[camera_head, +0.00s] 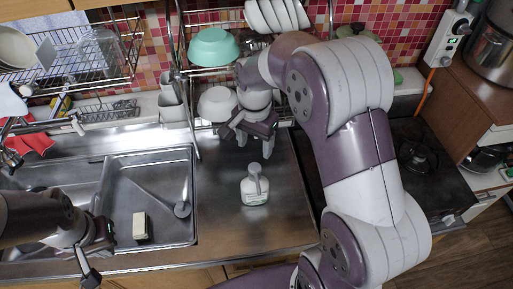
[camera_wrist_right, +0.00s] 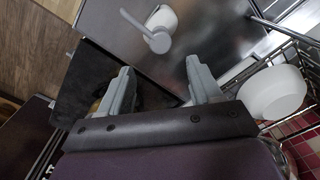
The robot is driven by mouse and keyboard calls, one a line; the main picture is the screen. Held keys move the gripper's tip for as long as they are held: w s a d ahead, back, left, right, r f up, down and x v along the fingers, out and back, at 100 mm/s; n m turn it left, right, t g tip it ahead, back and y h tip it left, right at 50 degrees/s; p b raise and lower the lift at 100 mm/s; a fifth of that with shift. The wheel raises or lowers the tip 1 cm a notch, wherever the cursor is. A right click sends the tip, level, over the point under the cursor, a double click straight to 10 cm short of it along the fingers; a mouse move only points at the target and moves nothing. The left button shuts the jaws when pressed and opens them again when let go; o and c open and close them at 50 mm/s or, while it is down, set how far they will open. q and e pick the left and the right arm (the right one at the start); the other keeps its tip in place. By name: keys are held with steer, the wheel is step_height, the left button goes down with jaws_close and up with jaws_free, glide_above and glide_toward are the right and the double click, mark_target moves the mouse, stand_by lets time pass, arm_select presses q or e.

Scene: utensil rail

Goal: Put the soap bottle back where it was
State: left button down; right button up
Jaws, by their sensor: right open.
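The soap bottle (camera_head: 255,188) is white with a grey pump top and stands upright on the steel counter, right of the sink. It also shows in the right wrist view (camera_wrist_right: 160,28), near the top and beyond the fingertips. My right gripper (camera_head: 243,141) is open and empty, behind the bottle and apart from it. Its two grey fingers show in the right wrist view (camera_wrist_right: 158,80). My left gripper (camera_head: 101,262) is over the front of the sink at the lower left, far from the bottle. Whether its jaws are apart is unclear.
The steel sink (camera_head: 150,157) holds a cream block (camera_head: 140,226) and a drain strainer. A wire dish rack behind holds a teal bowl (camera_head: 213,47) and a white bowl (camera_head: 217,103). A dark stove (camera_head: 425,160) lies at right. The counter around the bottle is clear.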

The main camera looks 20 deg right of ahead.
steer(key=s+a+f+n+t, duration=0.1)
steer(key=s+f+n, duration=0.1)
steer(key=s+n, duration=0.9)
steer(key=shift+s+a, duration=0.35)
steer(key=shift+a, duration=0.05)
steer(key=shift+f+b, duration=0.5)
